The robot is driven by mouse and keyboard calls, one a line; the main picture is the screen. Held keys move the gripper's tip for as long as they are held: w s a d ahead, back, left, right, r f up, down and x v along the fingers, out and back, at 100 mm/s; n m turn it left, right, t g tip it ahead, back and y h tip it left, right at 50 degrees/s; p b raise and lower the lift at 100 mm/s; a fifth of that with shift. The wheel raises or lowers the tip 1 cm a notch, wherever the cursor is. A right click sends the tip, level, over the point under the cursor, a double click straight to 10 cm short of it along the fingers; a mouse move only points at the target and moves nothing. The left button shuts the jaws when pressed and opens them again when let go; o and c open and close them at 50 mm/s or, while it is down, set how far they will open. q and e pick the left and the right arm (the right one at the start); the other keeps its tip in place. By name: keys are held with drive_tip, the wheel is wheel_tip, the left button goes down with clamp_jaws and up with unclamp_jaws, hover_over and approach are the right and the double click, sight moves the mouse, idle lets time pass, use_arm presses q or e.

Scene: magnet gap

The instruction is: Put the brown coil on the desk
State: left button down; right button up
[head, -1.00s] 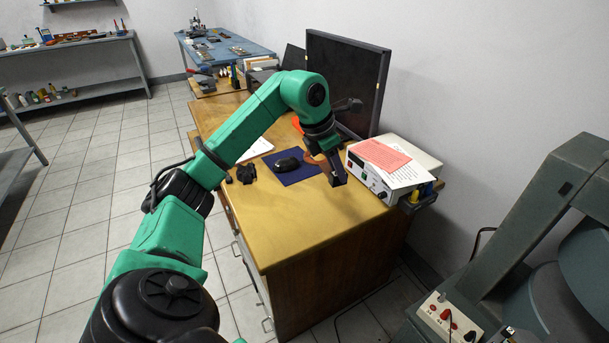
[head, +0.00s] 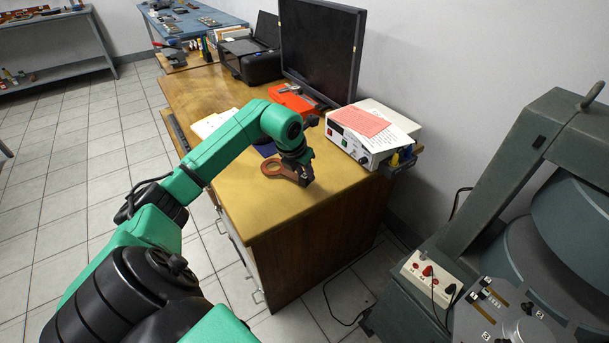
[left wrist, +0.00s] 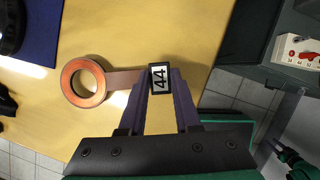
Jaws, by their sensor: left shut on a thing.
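The brown coil (head: 272,169) is a flat copper-brown ring with a handle and a tag reading 44. In the left wrist view the coil (left wrist: 66,82) extends to the left of the fingertips, its hole showing the desk top. My left gripper (head: 305,177) points down over the front part of the wooden desk (head: 245,205) and is shut on the coil's handle end at the tag; it also shows in the left wrist view (left wrist: 159,82). The coil looks level and close above or on the desk top; I cannot tell whether it touches.
A power supply box (head: 345,142) with papers on it stands at the desk's right edge. A monitor (head: 318,50), an orange item (head: 297,100) and a printer (head: 250,62) stand farther back. A dark blue mat (left wrist: 38,30) lies beside the coil. The desk's front is clear.

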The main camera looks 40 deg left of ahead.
use_arm(q)
drive_tip(key=shift+f, duration=0.8)
drive_tip(key=c, duration=0.6)
unclamp_jaws()
drive_tip(key=shift+r, duration=0.2)
drive_tip(key=v, duration=1.2)
drive_tip(key=shift+w+b, duration=0.1)
drive_tip(key=shift+b, duration=0.3)
